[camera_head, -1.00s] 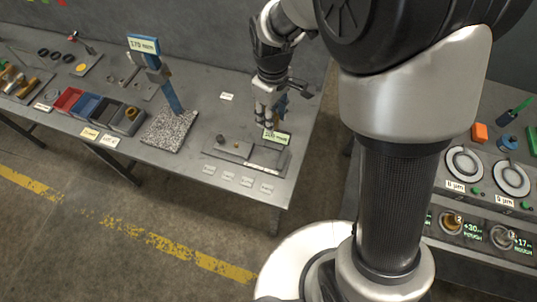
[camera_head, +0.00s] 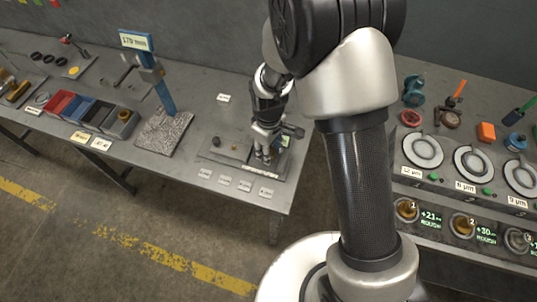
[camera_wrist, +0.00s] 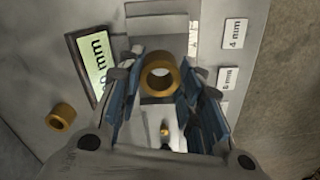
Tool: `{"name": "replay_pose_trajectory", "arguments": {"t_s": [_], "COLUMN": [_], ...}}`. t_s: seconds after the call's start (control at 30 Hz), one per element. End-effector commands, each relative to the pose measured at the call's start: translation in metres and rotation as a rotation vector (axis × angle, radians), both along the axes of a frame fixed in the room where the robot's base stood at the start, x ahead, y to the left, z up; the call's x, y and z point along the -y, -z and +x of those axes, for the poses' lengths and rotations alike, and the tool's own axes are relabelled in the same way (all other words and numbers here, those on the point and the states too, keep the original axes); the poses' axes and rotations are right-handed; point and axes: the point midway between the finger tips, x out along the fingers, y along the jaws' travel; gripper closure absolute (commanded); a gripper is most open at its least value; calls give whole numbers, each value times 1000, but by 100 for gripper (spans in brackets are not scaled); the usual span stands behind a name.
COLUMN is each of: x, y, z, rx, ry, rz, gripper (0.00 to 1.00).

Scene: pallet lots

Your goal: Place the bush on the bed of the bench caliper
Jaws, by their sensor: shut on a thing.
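My gripper (camera_head: 264,153) is low over the bench caliper (camera_head: 217,157) near the right end of the left table. The wrist view shows its blue-lined fingers shut on a brass ring-shaped bush (camera_wrist: 159,79), with its hole facing the camera. The bush is over the caliper, next to a pale grey block (camera_wrist: 158,28). I cannot tell whether it touches the bed. The caliper's display (camera_wrist: 90,58) is at the left in the wrist view, partly cut by a finger. In the head view, my gripper mostly hides the held bush.
A second brass bush (camera_wrist: 61,116) stands apart, left of my gripper. Size cards (camera_wrist: 234,33) lie along the caliper's side. A blue-post gauge on a speckled plate (camera_head: 165,133) and coloured bins (camera_head: 88,112) stand left. Another bench with dials (camera_head: 422,152) is right.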

Motion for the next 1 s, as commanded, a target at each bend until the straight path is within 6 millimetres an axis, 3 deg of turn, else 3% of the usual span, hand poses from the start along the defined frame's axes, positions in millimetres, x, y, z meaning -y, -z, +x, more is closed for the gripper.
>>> {"name": "replay_pose_trajectory", "arguments": {"t_s": [0.03,0.13,0.53,0.57,0.67,1.0], "x": [0,0,0,0,0,0], "y": [12,25,29,29,28,26], "z": [-1,0,0,0,0,0], "rx": [-3,-1,0,0,-1,0], "ry": [0,0,0,0,0,0], "rz": [0,0,0,0,-1,0], "gripper": [100,100,100,65,58,58]}}
